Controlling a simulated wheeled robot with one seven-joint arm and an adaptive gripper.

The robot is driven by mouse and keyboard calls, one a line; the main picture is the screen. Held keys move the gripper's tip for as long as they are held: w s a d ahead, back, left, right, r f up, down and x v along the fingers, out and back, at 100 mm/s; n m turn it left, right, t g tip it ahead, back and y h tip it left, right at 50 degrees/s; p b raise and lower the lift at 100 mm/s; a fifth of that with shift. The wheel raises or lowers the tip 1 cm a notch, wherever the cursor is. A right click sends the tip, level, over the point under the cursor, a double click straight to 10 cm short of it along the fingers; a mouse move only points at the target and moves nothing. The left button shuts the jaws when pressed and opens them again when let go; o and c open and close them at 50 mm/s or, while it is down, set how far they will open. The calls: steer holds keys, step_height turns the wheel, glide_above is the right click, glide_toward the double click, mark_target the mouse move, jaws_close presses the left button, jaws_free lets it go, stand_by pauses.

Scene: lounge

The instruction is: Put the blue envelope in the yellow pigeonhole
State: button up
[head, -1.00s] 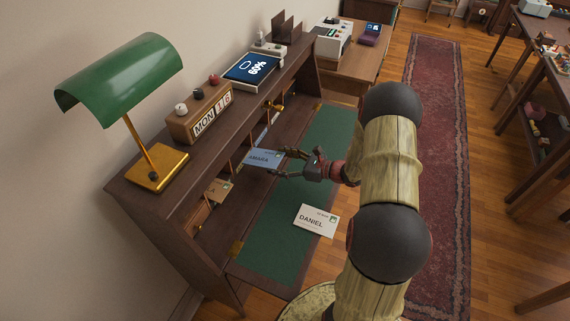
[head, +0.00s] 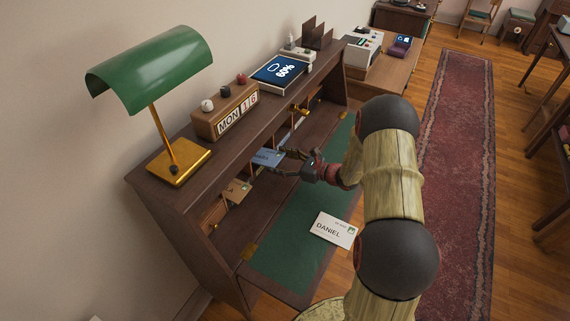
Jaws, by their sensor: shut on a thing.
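The blue envelope (head: 267,157) is at the front of the row of pigeonholes under the desk's top. Its far end is in the shadow of an opening. My gripper (head: 282,163) is shut on its near right edge, over the fold-down flap. I cannot tell which colour the pigeonhole at the envelope has, as the desk's top hides most of the row. No clearly yellow pigeonhole can be made out.
A tan envelope (head: 237,191) sits in a pigeonhole to the left. A white envelope marked DANIEL (head: 333,230) lies on the green writing surface (head: 283,244). A green lamp (head: 155,72), a calendar block (head: 224,112) and a tablet (head: 279,71) stand on top.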

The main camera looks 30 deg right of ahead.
mark_target(269, 157)
steer(key=shift+b+x, duration=0.4)
steer(key=shift+x, duration=1.65)
steer(key=shift+r, duration=0.15)
steer(key=o, duration=1.1)
steer(key=shift+c, duration=1)
steer(key=c, duration=1.3)
steer(key=shift+f, duration=0.3)
steer(key=shift+f+b, duration=0.45)
steer(key=shift+b, duration=0.05)
